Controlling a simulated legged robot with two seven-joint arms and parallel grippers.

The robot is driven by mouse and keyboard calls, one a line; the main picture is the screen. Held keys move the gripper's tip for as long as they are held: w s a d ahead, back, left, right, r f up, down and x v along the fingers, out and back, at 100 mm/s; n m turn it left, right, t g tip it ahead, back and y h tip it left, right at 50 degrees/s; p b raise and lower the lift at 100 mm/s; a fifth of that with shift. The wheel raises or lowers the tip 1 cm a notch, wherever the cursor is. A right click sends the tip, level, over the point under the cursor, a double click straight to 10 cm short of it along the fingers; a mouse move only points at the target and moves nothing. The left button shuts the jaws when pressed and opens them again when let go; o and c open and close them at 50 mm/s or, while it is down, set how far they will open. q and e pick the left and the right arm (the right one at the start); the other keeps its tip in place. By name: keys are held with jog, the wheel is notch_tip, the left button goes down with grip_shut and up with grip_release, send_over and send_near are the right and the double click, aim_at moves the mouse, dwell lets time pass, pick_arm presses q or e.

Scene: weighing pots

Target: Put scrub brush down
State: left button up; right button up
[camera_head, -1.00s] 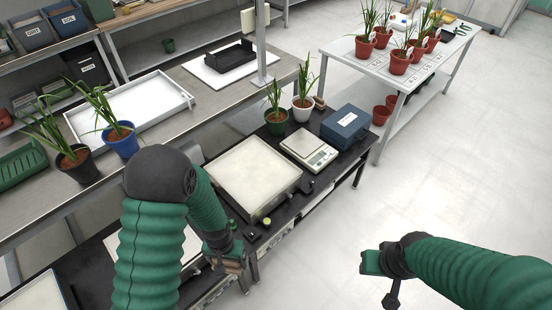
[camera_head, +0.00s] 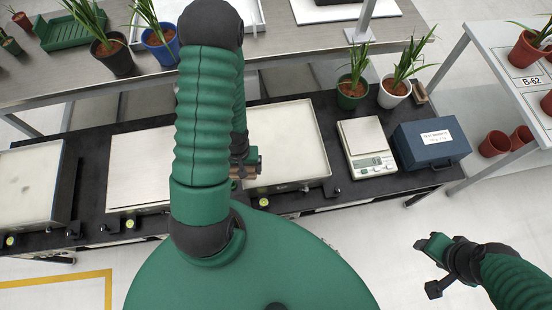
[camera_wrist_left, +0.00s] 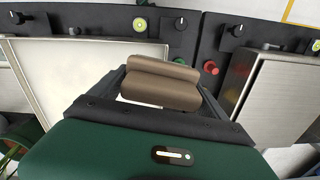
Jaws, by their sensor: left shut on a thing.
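My left gripper (camera_head: 246,170) is over the black bench, at the left part of a large pale-topped scale (camera_head: 295,140), partly hidden by my arm in the head view. The left wrist view shows it shut on the tan-brown scrub brush (camera_wrist_left: 160,82), which lies crosswise between the fingers. The brush (camera_head: 237,173) shows only as a small brown patch in the head view. I cannot tell whether it touches anything below. My right gripper (camera_head: 433,267) is away from the bench, over the floor at the lower right, and its jaws are unclear.
More large scales (camera_head: 135,172) stand to the left on the bench. Knobs line the bench front.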

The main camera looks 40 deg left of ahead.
pick_arm(q)
jog(key=s, duration=0.1)
jog(key=s+n, duration=0.1)
jog(key=s+a+f, duration=0.1)
jog(key=shift+s+a+n, duration=0.1)
jog(key=shift+s+n, duration=0.1)
jog(key=shift+n, duration=0.2)
jog(key=w, duration=0.3)
jog(key=shift+d, duration=0.25)
send_over(272, 160)
jog(key=shift+s+f, duration=0.2)
jog(key=shift+f, duration=0.35)
jog(key=shift+w+f, duration=0.1)
jog(key=shift+f, duration=0.25)
notch_tip(272, 160, down, 3)
jog(key=shift+r, duration=0.1)
jog(key=shift+w+a, duration=0.1)
jog(key=shift+f, duration=0.25)
jog(key=o, duration=1.3)
jog(key=shift+r, duration=0.1)
pick_arm(e)
jog(key=shift+s+f, duration=0.15)
jog(key=shift+s, duration=0.3)
